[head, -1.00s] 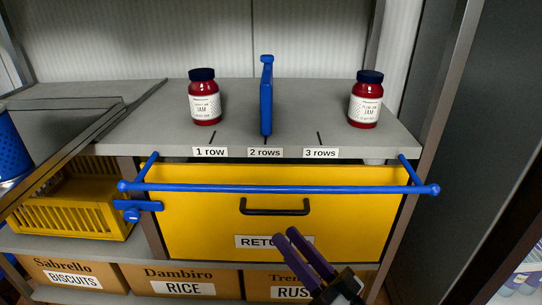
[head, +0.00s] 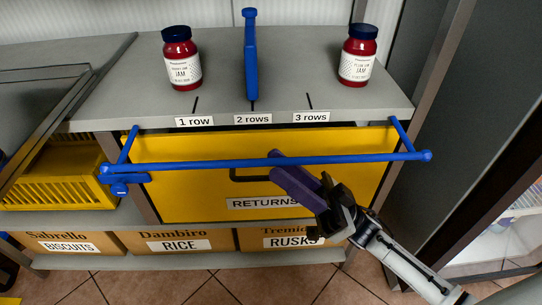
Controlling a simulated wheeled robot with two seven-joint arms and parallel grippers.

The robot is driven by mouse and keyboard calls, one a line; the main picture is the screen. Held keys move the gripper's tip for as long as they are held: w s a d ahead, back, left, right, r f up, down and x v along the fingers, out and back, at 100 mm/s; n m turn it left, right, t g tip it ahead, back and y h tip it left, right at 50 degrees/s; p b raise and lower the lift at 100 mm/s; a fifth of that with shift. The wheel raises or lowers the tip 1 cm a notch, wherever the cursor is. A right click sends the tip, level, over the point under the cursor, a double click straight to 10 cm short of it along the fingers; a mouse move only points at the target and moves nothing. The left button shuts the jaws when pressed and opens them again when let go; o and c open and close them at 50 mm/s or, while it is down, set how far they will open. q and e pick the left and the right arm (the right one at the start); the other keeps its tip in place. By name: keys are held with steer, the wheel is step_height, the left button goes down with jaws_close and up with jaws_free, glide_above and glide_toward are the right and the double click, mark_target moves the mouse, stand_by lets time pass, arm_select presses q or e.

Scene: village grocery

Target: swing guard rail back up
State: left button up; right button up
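The blue guard rail (head: 200,165) is swung down. Its bar runs across the front of the yellow returns drawer (head: 180,200), below the shelf edge, on two short arms at the shelf's ends. A blue latch-like piece (head: 125,182) sits by its left end. My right gripper (head: 281,165) reaches in from the lower right. Its purple fingers overlap in this view, with the tips at the middle of the bar. I cannot tell whether they touch it or how far apart they are. My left gripper is out of view.
Two red jam jars (head: 184,72) (head: 356,65) stand on the grey shelf (head: 215,95), with a blue upright divider (head: 251,60) between them. The drawer's dark handle (head: 238,175) is partly hidden by my gripper. A yellow crate (head: 60,180) is at left; labelled boxes (head: 170,242) stand below.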

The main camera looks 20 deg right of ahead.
mark_target(271, 159)
steer(key=shift+x, duration=1.7)
steer(key=shift+c, duration=0.2)
jaws_close()
